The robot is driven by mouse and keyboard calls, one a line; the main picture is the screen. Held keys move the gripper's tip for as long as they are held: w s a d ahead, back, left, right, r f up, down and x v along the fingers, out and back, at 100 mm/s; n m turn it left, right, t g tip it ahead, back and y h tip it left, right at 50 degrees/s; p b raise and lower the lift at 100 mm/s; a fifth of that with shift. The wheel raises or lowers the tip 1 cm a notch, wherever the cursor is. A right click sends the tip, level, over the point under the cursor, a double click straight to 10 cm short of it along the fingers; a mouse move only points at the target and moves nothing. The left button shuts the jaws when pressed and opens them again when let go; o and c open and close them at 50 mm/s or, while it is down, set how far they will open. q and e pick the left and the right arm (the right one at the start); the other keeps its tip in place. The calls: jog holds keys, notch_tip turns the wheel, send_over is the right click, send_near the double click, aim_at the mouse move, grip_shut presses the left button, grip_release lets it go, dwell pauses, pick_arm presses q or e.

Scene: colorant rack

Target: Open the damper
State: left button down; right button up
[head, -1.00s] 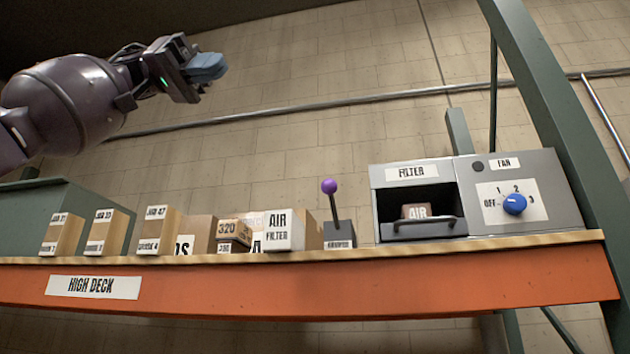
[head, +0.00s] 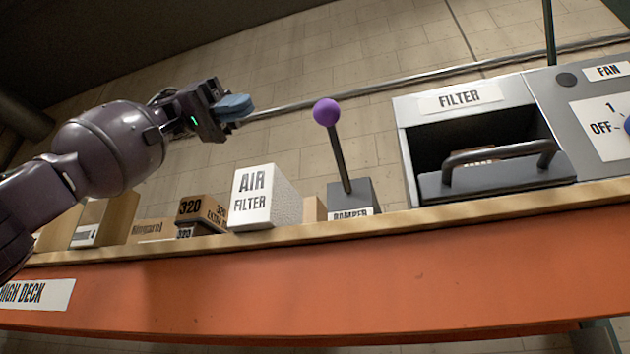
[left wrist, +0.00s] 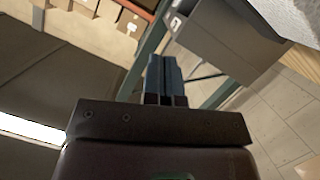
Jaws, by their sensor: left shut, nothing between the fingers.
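The damper is a grey box (head: 351,196) labelled DAMPER on the orange high deck. Its dark lever (head: 342,160) rises from the top, leans slightly left and ends in a purple ball knob (head: 326,112). My left gripper (head: 236,107), with blue fingers, is shut and empty. It is in the air left of the knob, at about the knob's height and apart from it in the picture. The shut fingers also show in the left wrist view (left wrist: 163,78), where the damper cannot be made out. My right gripper is not in view.
A white AIR FILTER box (head: 265,198) stands left of the damper, with cardboard boxes (head: 201,211) further left. The grey filter housing (head: 408,150) with a handle (head: 500,153) stands to the right. The deck edge (head: 300,280) runs along the front. Space above the boxes is clear.

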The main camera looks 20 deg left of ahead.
pick_arm(q)
send_over(336, 145)
jog(key=s+a, duration=0.2)
jog(key=a, duration=0.2)
jog(key=shift+f, duration=2.95)
jog(key=shift+d, duration=0.2)
